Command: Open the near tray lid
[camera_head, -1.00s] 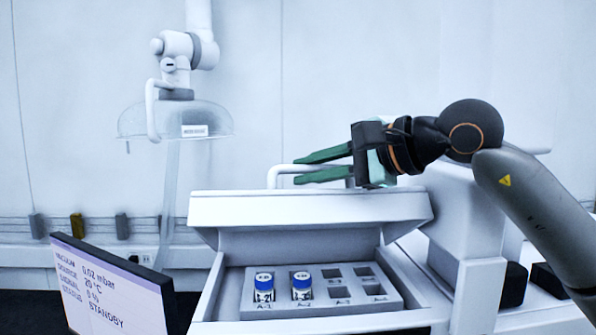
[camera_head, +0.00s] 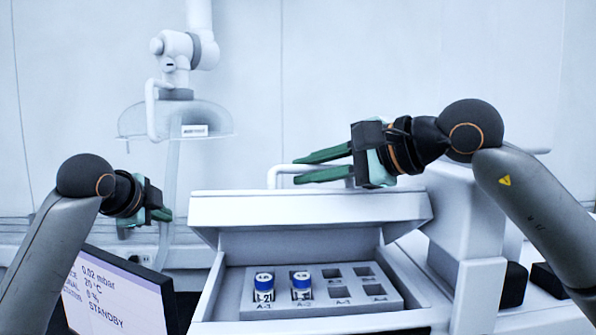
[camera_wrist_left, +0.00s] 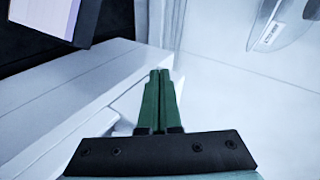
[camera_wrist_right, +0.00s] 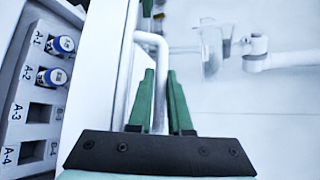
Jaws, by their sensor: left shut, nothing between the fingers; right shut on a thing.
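The near tray is a white box whose lid (camera_head: 310,208) stands raised and tilted, showing the rack (camera_head: 350,305) inside. A white bar handle (camera_head: 285,171) runs along the lid's top, and it also shows in the right wrist view (camera_wrist_right: 152,50). My right gripper (camera_head: 322,166) is shut on the handle, which passes between its green fingers (camera_wrist_right: 160,100). Two blue-capped vials (camera_head: 264,284) (camera_head: 301,283) sit in the rack's A-1 and A-2 slots. My left gripper (camera_head: 165,215) is shut and empty, left of the tray; its fingers meet in the left wrist view (camera_wrist_left: 158,95).
A display panel (camera_head: 105,290) reading STANDBY stands at the front left, close under my left arm. A clear dome hood (camera_head: 175,119) hangs from a white arm at the back left. A white block (camera_head: 465,215) stands right of the tray.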

